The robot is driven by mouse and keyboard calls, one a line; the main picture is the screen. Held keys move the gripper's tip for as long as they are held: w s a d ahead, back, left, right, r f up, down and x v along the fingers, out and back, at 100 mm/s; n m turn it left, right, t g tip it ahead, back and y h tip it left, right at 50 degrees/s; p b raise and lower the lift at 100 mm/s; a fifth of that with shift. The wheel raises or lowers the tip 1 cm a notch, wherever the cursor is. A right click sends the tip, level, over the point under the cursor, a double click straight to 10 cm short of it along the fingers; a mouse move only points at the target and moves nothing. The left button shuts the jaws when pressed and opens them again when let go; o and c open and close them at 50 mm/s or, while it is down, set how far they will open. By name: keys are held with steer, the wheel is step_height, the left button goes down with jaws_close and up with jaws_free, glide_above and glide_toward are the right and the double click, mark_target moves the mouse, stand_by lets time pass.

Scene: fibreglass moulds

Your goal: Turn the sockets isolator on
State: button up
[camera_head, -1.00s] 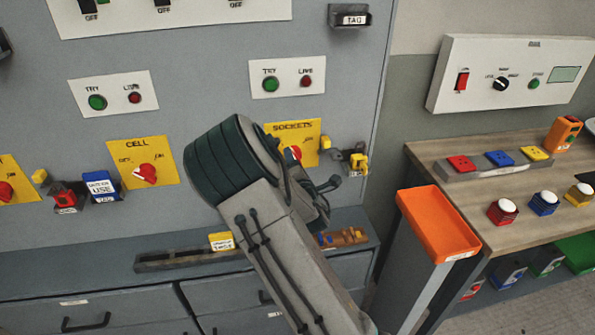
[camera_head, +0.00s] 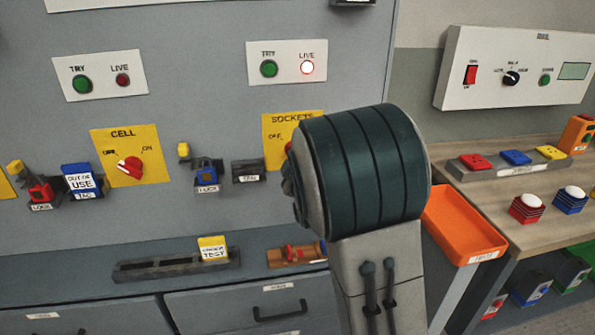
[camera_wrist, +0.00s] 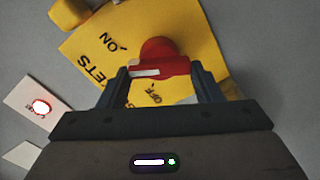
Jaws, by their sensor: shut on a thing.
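The sockets isolator is a yellow plate (camera_head: 275,132) with a red handle, left of my wrist in the head view; most of it is hidden. In the wrist view the yellow plate (camera_wrist: 205,30) shows its ON and OFF labels. My gripper (camera_wrist: 161,70) is shut on the red handle (camera_wrist: 158,50), with one finger at each side. The handle's white mark faces left, roughly between the two labels; I cannot tell its exact setting. The LIVE lamp (camera_head: 307,67) above the plate is lit, and a lit lamp (camera_wrist: 41,107) shows in the wrist view.
The cell isolator (camera_head: 125,157) is to the left, with a blue out-of-use tag (camera_head: 81,181) and a red lock (camera_head: 40,190) beside it. A blue lock (camera_head: 207,172) hangs between the plates. Below is a ledge with a yellow test tag (camera_head: 213,248). An orange tray (camera_head: 465,225) stands right.

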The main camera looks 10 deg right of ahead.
steer(key=shift+m+b, duration=1.6)
steer(key=shift+b, duration=0.25)
steer(key=o, duration=1)
steer(key=s, duration=1.4)
steer(key=shift+r, duration=0.1)
